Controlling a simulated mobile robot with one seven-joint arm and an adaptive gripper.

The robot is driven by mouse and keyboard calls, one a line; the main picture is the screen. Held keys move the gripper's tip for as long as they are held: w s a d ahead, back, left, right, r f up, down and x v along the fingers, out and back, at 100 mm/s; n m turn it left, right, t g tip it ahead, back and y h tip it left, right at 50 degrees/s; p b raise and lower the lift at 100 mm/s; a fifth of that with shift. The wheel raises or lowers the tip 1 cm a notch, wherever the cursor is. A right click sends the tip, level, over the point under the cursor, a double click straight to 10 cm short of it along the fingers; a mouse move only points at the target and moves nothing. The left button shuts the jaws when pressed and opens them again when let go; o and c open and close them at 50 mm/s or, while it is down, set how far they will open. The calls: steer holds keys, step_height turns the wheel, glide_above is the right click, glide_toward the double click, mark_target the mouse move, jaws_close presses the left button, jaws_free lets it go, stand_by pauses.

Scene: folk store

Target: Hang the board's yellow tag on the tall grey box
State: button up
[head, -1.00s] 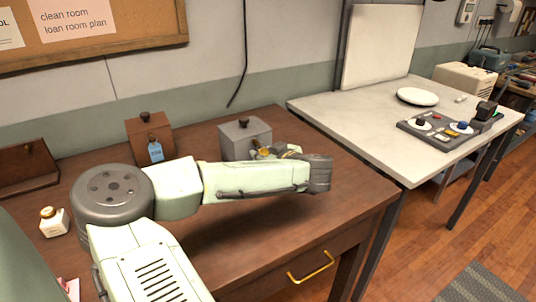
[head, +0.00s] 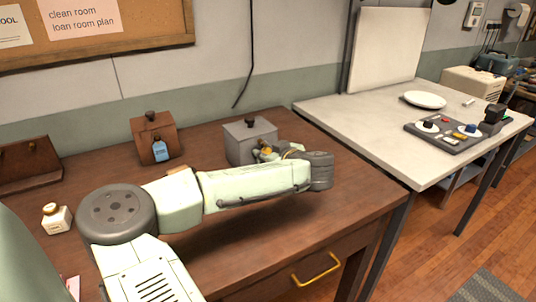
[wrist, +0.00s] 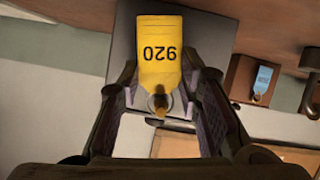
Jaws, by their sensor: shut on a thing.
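The yellow tag (wrist: 160,50), marked 920, shows upside down in the wrist view, between the two fingers of my gripper (wrist: 160,85). My gripper is shut on it near its narrow end, where a small round metal part shows. The tall grey box (head: 249,141) stands on the brown desk, with a dark knob on its lid. Its grey face (wrist: 210,35) is behind the tag in the wrist view. In the head view my gripper (head: 268,152) is right at the box's front, with a bit of yellow showing. I cannot tell whether the tag touches the box or any peg.
A brown box (head: 153,138) with a blue tag (head: 160,151) stands left of the grey box. The white table (head: 385,125) at right holds a dark board (head: 458,137) and a plate (head: 424,100).

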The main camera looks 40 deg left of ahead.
steer(key=o, duration=1.2)
steer(key=v, duration=1.2)
